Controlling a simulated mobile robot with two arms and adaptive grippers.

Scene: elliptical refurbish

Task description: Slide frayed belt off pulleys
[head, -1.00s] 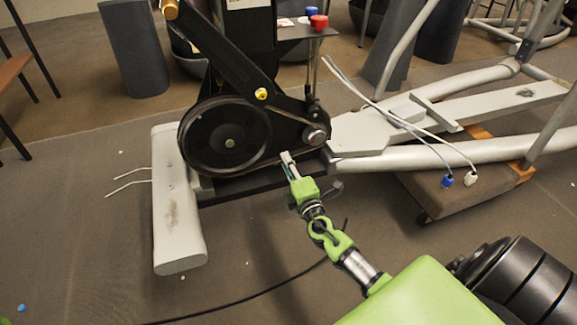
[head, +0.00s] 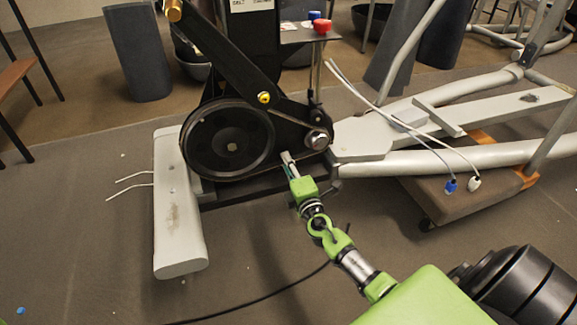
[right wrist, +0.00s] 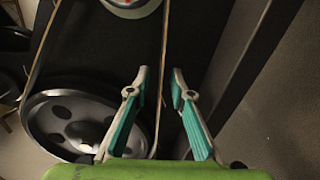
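The large black pulley (head: 205,143) is on the left of the machine's black frame, and the small metal pulley (head: 317,140) is to its right. The thin tan belt (right wrist: 163,40) runs along both sides of the pulleys in the right wrist view. The large pulley (right wrist: 62,124) is at lower left there and the small pulley (right wrist: 130,4) is at the top edge. My right gripper (head: 286,157) is at the lower belt run between the pulleys. Its fingers (right wrist: 160,73) are apart on either side of one belt strand. My left gripper is out of view.
A black crank arm (head: 222,50) slants above the large pulley. A small shelf holds a red knob (head: 322,25). Loose cables (head: 405,125) hang over the right rail. A grey foot bar (head: 180,215) is at left. Floor in front is mostly clear, with a black cable (head: 265,296).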

